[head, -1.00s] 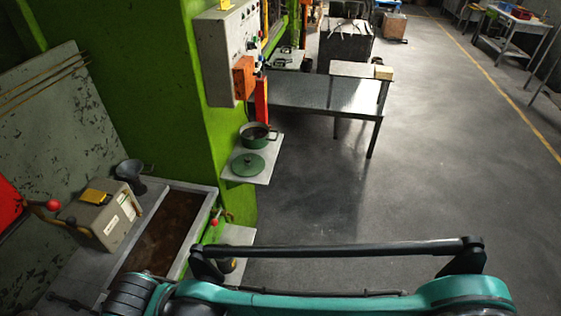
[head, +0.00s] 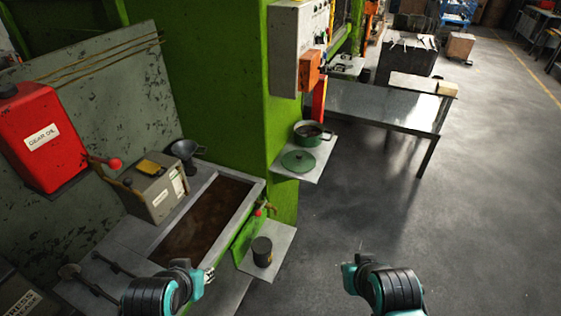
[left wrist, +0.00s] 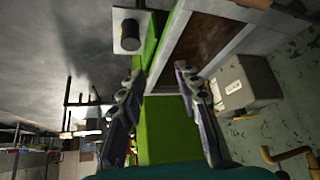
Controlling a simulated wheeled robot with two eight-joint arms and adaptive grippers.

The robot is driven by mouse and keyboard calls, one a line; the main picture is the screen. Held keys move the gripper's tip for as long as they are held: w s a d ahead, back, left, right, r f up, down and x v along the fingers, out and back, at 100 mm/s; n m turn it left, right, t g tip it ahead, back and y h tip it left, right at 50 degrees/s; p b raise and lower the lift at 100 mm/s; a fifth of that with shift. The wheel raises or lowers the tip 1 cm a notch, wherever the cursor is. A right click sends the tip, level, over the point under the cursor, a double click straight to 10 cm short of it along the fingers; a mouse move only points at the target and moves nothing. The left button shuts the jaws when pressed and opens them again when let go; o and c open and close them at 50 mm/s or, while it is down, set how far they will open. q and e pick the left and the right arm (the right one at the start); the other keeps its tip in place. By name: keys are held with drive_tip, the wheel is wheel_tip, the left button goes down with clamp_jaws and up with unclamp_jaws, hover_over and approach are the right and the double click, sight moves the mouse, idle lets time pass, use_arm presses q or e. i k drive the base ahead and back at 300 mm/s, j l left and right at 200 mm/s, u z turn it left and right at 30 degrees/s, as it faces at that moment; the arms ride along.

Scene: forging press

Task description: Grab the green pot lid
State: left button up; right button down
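The green pot lid (head: 299,161) lies flat on a small pale shelf (head: 311,177) fixed to the green press column, with its knob up. The green pot (head: 308,138) stands just behind it on the same shelf and holds something dark. My left gripper (left wrist: 157,84) shows in the left wrist view with its two fingers spread and nothing between them. I cannot make out the lid in that view. In the head view only parts of my arms show along the bottom edge, well short of the lid.
A lower plate (head: 248,261) with a dark cylinder (head: 262,252) juts out nearer me. A brown-filled trough (head: 205,220), a grey box (head: 156,190) and a red gear-oil can (head: 42,135) are left. A metal table (head: 385,108) stands behind. Floor at right is clear.

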sight(296, 160)
drive_tip(key=i+l+z, duration=0.1)
drive_tip(key=z, duration=0.15)
drive_tip(key=i+l, duration=0.4)
drive_tip(key=i, duration=0.2)
drive_tip(key=i+l, duration=0.35)
drive_tip(key=i, duration=0.25)
drive_tip(key=u, duration=0.05)
